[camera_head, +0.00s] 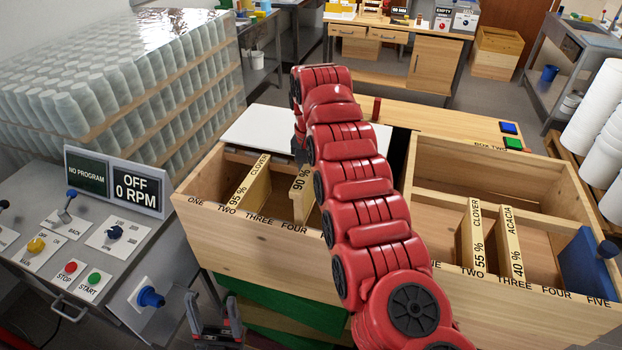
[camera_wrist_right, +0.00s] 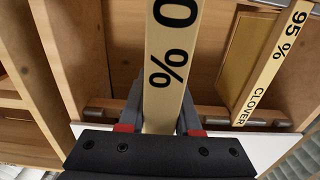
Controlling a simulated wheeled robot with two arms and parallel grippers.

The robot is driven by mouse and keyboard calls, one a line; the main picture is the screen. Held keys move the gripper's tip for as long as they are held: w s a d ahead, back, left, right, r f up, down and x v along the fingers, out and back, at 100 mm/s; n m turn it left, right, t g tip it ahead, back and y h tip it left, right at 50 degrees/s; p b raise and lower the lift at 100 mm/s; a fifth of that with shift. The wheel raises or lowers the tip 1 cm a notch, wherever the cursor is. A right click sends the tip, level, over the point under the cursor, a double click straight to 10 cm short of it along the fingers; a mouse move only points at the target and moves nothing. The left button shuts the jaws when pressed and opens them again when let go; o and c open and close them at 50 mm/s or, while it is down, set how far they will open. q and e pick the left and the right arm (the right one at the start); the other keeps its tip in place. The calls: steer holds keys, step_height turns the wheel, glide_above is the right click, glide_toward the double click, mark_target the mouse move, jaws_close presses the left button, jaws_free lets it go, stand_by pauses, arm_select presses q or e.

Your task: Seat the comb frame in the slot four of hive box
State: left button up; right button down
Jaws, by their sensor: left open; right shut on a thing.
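The comb frame (camera_head: 302,190), a pale wooden bar marked 90 %, stands at the right part of the left hive box (camera_head: 255,245), its near end by the printed FOUR. It is upright; I cannot tell whether it rests fully down. My right gripper (camera_head: 299,150) is shut on its far end, mostly hidden by my red arm. The right wrist view shows the fingers (camera_wrist_right: 160,125) on both sides of the comb frame (camera_wrist_right: 170,60). A 95 % CLOVER frame (camera_head: 249,187) sits near TWO. My left gripper (camera_head: 216,325) is open and empty, low at the left.
A second hive box (camera_head: 520,300) at right holds 55 % CLOVER (camera_head: 478,240) and 40 % ACACIA (camera_head: 512,245) frames and a blue board (camera_head: 588,265). A control panel (camera_head: 110,190) and stacked jars (camera_head: 130,85) stand left. A white board (camera_head: 250,130) lies behind the left box.

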mark_target(311, 206)
steer(key=shift+f+b, duration=2.3)
steer(key=shift+f, duration=0.4)
steer(key=shift+f+b, duration=1.65)
steer(key=shift+f, duration=0.85)
steer(key=c, duration=0.5)
jaws_free()
steer(key=shift+r, duration=0.5)
step_height(311, 206, up, 2)
steer(key=shift+r+b, duration=0.15)
steer(key=shift+b, duration=0.15)
step_height(311, 206, up, 4)
steer(key=p, duration=0.3)
steer(key=shift+d+r, duration=0.1)
step_height(311, 206, up, 10)
steer(key=p, duration=1)
